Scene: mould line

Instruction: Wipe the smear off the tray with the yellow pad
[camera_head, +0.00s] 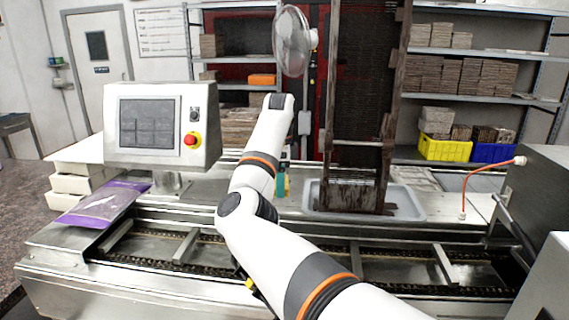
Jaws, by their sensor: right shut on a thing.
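My right arm reaches in from the bottom right, and its wrist and gripper (284,168) are mostly hidden behind my own white arm links. The gripper is shut on the yellow pad (287,184), of which a narrow yellow and green part shows just left of the tray. The pad appears upright; whether it touches the surface below is hidden. The light grey tray (408,204) lies on the steel bench behind the conveyor. A tall, brown-stained frame stands over the tray and covers much of it. I cannot make out a separate smear. My left gripper is not in view.
A conveyor (390,268) with crossbars runs across the front. A control panel (152,125) with a red button stands left, near a purple bag (103,205). A red hose (480,178) rises at the right. Shelves with yellow (446,148) and blue bins stand behind.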

